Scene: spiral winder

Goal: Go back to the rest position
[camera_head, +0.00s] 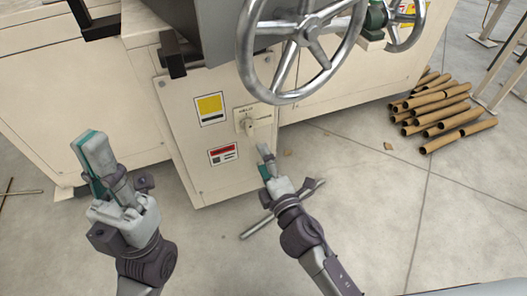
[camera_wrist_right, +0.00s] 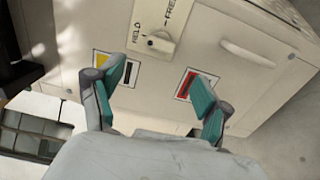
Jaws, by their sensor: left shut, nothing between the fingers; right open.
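My left gripper (camera_head: 97,158) is at the left in the head view, pointing up the picture, its fingers together with nothing between them. My right gripper (camera_head: 265,160) is in the middle, just below the small rotary knob (camera_head: 248,124) on the cream machine panel. In the right wrist view its teal-padded fingers (camera_wrist_right: 158,95) are spread apart and empty. The knob (camera_wrist_right: 160,42) shows there beyond the fingertips, apart from them, on a plate lettered with FREE and another word. No rest position is marked in view.
The cream machine (camera_head: 200,170) fills the top, with a large metal handwheel (camera_head: 306,30) above the knob. A metal bar (camera_head: 262,222) lies on the floor by my right arm. Cardboard tubes (camera_head: 445,108) are piled at the right. The floor between my arms is mostly clear.

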